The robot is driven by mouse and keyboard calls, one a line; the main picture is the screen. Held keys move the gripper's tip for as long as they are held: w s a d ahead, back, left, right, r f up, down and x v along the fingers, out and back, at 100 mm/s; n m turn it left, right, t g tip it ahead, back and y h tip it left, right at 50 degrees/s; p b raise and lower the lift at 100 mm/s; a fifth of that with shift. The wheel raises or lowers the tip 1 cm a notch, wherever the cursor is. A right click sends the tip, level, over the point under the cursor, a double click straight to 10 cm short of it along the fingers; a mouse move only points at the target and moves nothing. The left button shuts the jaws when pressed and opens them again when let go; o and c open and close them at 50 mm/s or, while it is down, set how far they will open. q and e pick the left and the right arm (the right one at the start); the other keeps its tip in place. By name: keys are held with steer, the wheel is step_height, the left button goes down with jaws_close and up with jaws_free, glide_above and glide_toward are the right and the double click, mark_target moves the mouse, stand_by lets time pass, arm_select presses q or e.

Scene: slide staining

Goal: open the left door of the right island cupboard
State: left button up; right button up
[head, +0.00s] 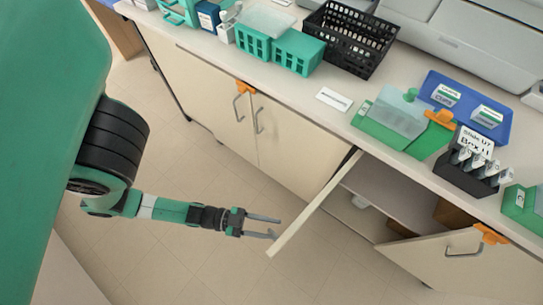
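The left door (315,204) of the right island cupboard stands swung wide open and shows nearly edge-on as a pale strip. Behind it the cupboard's inside (375,196) is exposed, with a shelf, a small white item and brown boxes. Contact with the door cannot be told. The open door's handle is not visible. My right gripper is not in view.
The left cupboard's two doors (285,145) are closed. The countertop (300,92) carries green racks (299,52), a black basket (349,40), a blue tray (460,91) and a black slide box (465,178). The tiled floor (200,265) around my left arm is clear.

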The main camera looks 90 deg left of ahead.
arm_select(q)
steer(key=v, duration=1.2)
steer(key=shift+d, duration=0.2)
steer(key=shift+f, duration=0.1)
